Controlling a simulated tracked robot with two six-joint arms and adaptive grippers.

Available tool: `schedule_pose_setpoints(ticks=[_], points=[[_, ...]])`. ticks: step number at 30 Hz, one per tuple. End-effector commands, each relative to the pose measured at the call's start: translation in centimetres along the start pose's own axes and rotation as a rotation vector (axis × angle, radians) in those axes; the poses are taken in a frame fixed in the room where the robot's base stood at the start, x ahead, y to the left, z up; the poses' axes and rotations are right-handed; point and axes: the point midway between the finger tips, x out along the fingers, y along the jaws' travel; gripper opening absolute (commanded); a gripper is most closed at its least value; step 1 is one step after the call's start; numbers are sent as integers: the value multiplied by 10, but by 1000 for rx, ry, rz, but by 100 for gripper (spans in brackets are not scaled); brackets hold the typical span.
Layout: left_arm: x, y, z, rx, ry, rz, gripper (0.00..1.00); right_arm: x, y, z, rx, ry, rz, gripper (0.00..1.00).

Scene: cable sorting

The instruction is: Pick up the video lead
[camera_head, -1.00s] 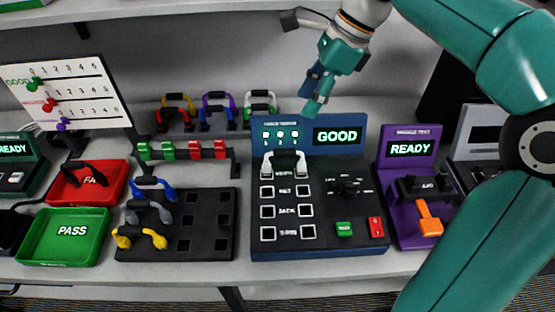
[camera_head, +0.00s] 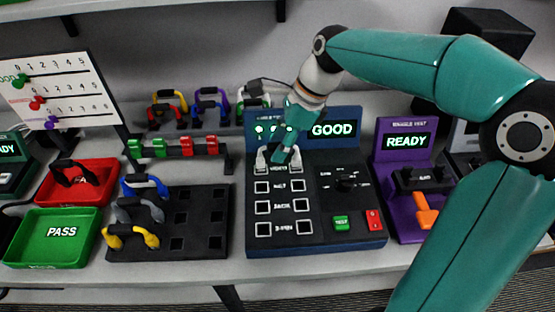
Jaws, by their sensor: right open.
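A white lead (camera_head: 262,157) sits in the top pair of sockets of the blue and black tester (camera_head: 345,222), whose screen reads GOOD. I take it to be the video lead, though its row label is too small to read surely. My right gripper (camera_head: 283,156) comes down over it from behind, with its fingers at the middle of the lead and hiding most of its handle. The gripper is open; whether it touches the lead cannot be told. My left gripper is not in view.
A black rack (camera_head: 180,244) with blue, grey and yellow leads stands left of the tester. A red tray (camera_head: 95,188) holding a black lead and a green PASS tray (camera_head: 40,258) lie further left. A purple READY tester (camera_head: 391,222) stands right. More leads stand behind.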

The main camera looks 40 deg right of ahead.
Motion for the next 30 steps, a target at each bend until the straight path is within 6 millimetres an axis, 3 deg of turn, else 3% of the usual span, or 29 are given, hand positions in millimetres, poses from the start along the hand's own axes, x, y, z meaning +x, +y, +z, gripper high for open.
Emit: schedule_pose_setpoints(ticks=[9,18,30], points=[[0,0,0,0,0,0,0,7,0,0,0,0,-1,48],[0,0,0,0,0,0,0,7,0,0,0,0,-1,0],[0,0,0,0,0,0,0,5,0,1,1,-1,-2,0]])
